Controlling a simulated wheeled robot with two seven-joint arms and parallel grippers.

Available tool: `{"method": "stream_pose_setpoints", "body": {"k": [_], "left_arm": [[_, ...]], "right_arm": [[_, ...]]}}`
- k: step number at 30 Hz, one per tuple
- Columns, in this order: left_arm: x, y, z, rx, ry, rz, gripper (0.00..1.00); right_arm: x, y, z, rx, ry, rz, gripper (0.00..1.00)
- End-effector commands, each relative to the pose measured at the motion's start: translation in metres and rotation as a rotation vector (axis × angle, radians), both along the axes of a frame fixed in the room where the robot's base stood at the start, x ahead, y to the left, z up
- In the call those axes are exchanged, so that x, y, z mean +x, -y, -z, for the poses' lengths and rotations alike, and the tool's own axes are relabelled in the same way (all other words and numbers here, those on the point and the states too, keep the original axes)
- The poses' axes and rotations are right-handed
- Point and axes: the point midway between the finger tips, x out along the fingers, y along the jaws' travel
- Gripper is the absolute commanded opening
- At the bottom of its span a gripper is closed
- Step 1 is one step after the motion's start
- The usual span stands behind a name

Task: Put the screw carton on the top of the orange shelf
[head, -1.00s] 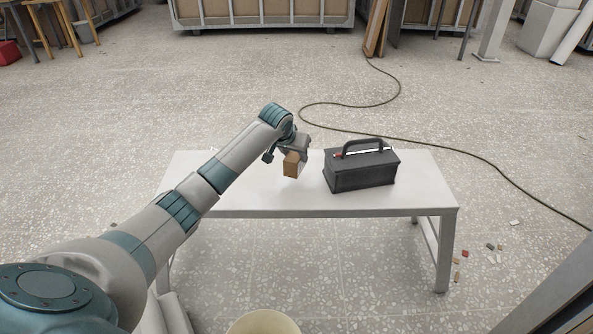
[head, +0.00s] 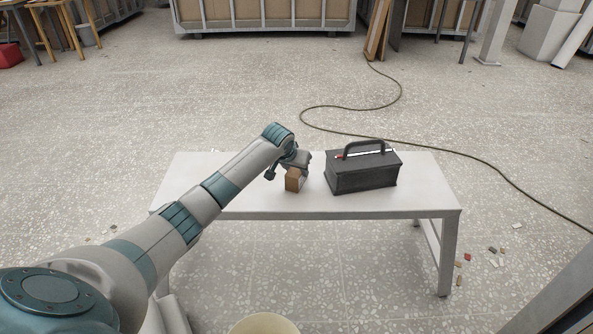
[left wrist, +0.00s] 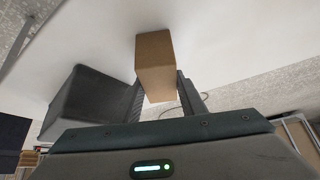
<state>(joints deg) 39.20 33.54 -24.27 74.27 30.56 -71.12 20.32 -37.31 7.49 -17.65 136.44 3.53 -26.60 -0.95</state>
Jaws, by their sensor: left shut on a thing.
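The screw carton (head: 293,180) is a small brown box over the left-middle part of the white table (head: 230,197). My left gripper (head: 300,172) is shut on it. In the left wrist view the carton (left wrist: 154,62) sits between the two dark fingers (left wrist: 160,100). It is very near the tabletop; I cannot tell whether it touches. My right gripper is not in view. I cannot make out an orange shelf in any view.
A dark grey toolbox (head: 362,172) with a handle stands on the table just right of the carton. A cable (head: 400,92) lies across the floor behind. A pale round bucket (head: 264,325) is in front of the table. Small debris (head: 492,251) lies at the right.

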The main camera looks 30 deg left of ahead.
Motion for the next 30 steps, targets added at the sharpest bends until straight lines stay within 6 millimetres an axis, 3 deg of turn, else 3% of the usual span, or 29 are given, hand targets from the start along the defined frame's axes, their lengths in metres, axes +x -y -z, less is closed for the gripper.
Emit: {"method": "stream_pose_setpoints", "body": {"k": [10, 11, 13, 30], "left_arm": [[0.0005, -0.0001, -0.0001, 0.000, 0.002, 0.000, 0.05], [0.0001, 0.0000, 0.0012, 0.000, 0.000, 0.000, 0.40], [0.0002, -0.0001, 0.0012, 0.000, 0.000, 0.000, 0.56], [-0.0033, 0.0001, -0.0085, 0.001, 0.002, 0.001, 0.56]], "right_arm": [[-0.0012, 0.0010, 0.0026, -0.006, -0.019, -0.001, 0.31], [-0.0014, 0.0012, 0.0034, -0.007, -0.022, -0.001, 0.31], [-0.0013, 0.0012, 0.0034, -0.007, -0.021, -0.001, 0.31], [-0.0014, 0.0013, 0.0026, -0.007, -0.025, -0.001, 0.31]]}}
